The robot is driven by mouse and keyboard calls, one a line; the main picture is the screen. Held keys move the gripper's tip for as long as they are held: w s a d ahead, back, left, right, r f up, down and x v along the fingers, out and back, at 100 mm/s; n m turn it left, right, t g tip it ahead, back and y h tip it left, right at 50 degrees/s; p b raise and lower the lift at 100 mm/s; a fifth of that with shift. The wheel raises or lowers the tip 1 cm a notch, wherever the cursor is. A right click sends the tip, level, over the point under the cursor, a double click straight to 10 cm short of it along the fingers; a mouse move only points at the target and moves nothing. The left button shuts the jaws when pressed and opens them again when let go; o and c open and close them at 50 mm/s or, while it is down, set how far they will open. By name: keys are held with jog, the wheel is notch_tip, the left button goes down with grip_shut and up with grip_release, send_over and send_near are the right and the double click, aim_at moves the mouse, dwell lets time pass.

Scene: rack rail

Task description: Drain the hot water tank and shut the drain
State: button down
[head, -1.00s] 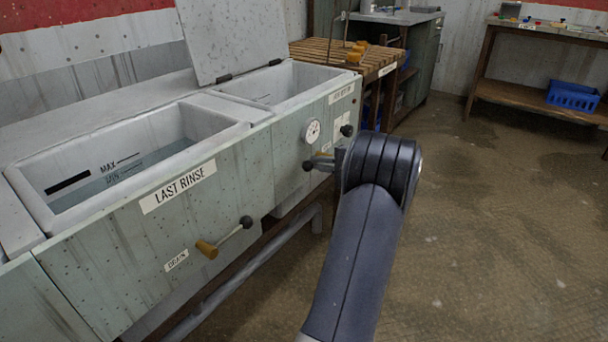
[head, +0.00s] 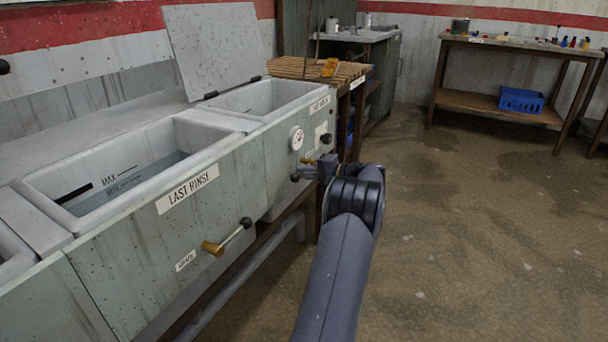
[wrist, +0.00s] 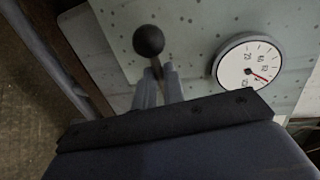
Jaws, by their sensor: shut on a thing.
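The hot water tank (head: 288,118) is the far basin in the row, with its lid (head: 215,48) raised. Its water surface cannot be seen from here. On its front is a round dial (head: 296,138), which shows large in the wrist view (wrist: 248,64). Below the dial is its drain valve, with a brass body (head: 308,161) and a lever ending in a black ball (head: 295,177). In the wrist view the ball (wrist: 148,40) stands just beyond the fingertips. My gripper (wrist: 158,85) is shut on the lever's rod, which is mostly hidden between the fingers.
The nearer LAST RINSE tank (head: 70,212) holds water and has its own drain lever (head: 230,236) on the front. A slatted wooden table (head: 345,72) stands beyond the hot tank. A bench with a blue crate (head: 521,100) is at the back right. The floor to the right is clear.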

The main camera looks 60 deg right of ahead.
jog(key=shift+f, duration=0.15)
jog(key=c, duration=1.5)
grip_release()
jog(key=shift+s, duration=0.1)
jog(key=p+v, duration=0.3)
jog(key=v, duration=0.7)
jog(key=shift+s+p, duration=0.3)
jog(key=shift+p, duration=0.05)
